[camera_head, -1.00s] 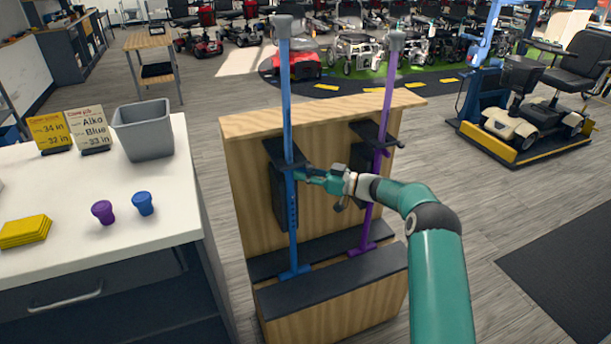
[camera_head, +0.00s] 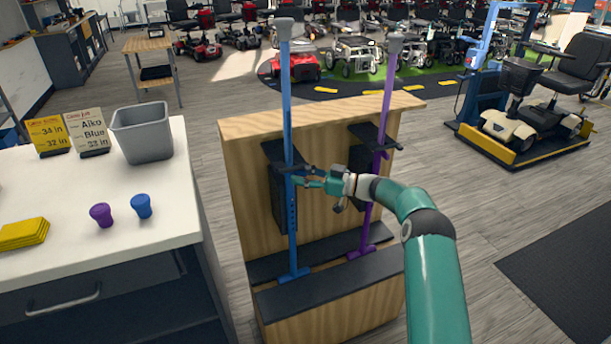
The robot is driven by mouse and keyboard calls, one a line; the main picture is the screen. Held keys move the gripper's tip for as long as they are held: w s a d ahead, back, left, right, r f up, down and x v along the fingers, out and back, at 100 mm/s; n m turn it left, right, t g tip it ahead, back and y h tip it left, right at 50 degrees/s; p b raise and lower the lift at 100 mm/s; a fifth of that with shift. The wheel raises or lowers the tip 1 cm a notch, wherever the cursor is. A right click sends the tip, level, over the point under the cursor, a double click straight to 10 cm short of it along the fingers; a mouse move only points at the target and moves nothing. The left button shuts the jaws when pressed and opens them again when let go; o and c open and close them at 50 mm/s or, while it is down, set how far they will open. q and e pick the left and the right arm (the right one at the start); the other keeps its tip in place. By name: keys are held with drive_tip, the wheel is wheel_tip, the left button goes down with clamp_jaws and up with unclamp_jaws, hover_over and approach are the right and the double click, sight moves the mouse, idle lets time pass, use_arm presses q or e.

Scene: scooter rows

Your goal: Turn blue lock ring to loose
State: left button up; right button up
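The blue pole (camera_head: 286,100) stands upright at the left of a wooden stand, in a dark bracket. The blue lock ring is at mid-height on this pole, by my fingertips; it is too small and too covered to read its position. My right gripper (camera_head: 304,183) reaches in from the right, its fingertips at the blue pole just below the bracket arm. I cannot tell whether the fingers are closed on the ring. The purple pole (camera_head: 387,100) stands to the right, behind my wrist. My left gripper is out of view.
The wooden stand (camera_head: 240,180) has a dark lower ledge. Open floor lies at right.

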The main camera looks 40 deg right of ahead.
drive_tip(key=shift+s+d, duration=0.2)
drive_tip(key=v, duration=1.1)
drive_tip(key=shift+s+d, duration=0.15)
drive_tip(key=shift+s, duration=0.05)
